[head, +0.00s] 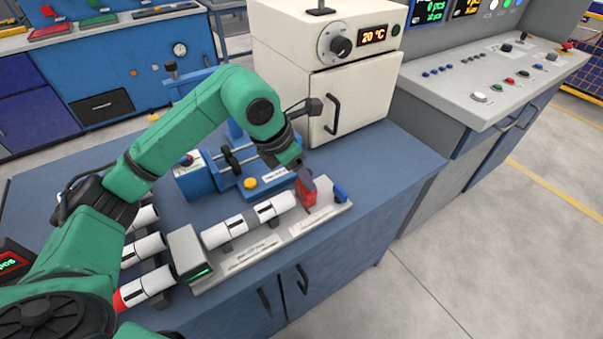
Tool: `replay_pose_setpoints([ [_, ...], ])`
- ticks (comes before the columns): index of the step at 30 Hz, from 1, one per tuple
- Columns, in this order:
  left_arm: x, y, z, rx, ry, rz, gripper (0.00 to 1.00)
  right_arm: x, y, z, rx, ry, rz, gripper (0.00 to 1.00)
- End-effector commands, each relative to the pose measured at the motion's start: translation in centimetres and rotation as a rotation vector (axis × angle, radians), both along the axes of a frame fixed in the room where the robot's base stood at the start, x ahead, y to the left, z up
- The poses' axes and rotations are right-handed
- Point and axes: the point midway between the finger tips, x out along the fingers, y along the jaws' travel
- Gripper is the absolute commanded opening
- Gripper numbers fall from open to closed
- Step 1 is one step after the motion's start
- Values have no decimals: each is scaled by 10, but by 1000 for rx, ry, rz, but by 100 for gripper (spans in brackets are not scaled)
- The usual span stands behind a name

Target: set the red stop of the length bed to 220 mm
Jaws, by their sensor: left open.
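The length bed (270,252) is a light grey rail near the front edge of the blue bench. A grey head block with a small green display (187,250) stands at its left end. The red stop (307,195) sits near the right end, just left of a blue end piece (341,192). A white pipe with dark bands (236,226) lies along the bed between the block and the stop. My left gripper (304,178) is open, pointing down at the red stop's top. Its fingertips partly hide the stop, and I cannot tell whether they touch it. My right gripper is out of view.
A blue machine (196,177) with a yellow knob stands close behind the bed. A cream oven (352,98) reading 20 °C stands behind it. Several white pipes (145,250) lie left of the bed. A grey control console (490,85) is at right. Bare bench top lies right of the bed.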

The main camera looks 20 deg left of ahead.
Motion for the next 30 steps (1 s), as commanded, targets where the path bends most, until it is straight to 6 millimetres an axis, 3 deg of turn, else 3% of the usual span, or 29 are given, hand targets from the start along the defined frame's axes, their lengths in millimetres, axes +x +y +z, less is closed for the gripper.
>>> replay_pose_setpoints([
  [14, -36, 31, 115, -1, -7, 1, 63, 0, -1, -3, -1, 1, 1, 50],
  [18, -41, 35, 127, 0, -3, 1, 63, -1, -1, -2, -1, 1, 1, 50],
  [26, -42, 35, 128, 0, -3, 1, 63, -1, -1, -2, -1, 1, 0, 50],
  [28, -40, 35, 133, -1, -1, 2, 63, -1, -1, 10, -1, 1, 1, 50],
  [30, -37, 33, 142, 0, 5, 6, 63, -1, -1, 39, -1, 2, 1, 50],
])
